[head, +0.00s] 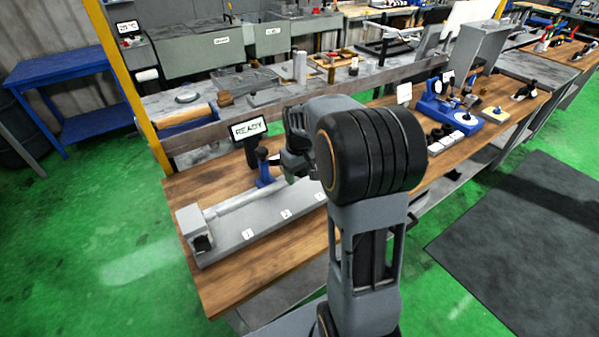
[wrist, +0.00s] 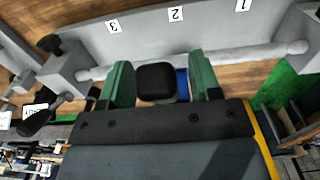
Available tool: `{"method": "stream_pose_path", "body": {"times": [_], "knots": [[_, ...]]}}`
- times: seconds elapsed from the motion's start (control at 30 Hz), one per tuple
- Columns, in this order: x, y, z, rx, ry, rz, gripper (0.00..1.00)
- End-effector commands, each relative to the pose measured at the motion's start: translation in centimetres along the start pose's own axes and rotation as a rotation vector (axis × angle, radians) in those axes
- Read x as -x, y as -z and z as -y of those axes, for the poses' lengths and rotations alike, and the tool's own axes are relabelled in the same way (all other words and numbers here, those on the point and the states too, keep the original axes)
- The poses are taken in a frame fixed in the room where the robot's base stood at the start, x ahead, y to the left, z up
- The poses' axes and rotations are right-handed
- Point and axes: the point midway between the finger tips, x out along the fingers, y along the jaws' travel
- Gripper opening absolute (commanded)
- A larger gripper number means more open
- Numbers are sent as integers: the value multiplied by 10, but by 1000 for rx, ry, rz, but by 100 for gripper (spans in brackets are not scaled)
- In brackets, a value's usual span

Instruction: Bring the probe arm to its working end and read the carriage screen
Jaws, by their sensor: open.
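The grinder is a long grey bed (head: 265,225) numbered 1, 2 and 3, with a pale cylindrical bar (head: 240,200) along it. A blue carriage part (head: 264,179) with a dark knob (head: 262,154) shows behind the bar. The carriage screen (head: 248,128) reads READY. In the wrist view, my gripper (wrist: 158,78) is open, its green fingers either side of a black block-shaped knob (wrist: 156,83) with blue beside it (wrist: 182,84). I cannot tell whether the fingers touch it. Which part is the probe arm is unclear. My arm hides the bed's right end in the head view.
The grinder stands on a wooden bench (head: 235,285). Further right are a blue fixture (head: 448,108) and white blocks (head: 450,142). A back bench (head: 350,85) carries several small items. Green floor (head: 120,230) is clear on the left.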

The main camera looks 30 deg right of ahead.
Motion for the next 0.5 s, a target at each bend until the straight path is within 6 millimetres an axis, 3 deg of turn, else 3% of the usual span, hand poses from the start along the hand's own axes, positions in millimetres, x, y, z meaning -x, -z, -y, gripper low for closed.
{"method": "stream_pose_path", "body": {"times": [0.2,0.5], "knots": [[0,0,0,0,0,0,57],[0,0,0,0,0,0,30]]}}
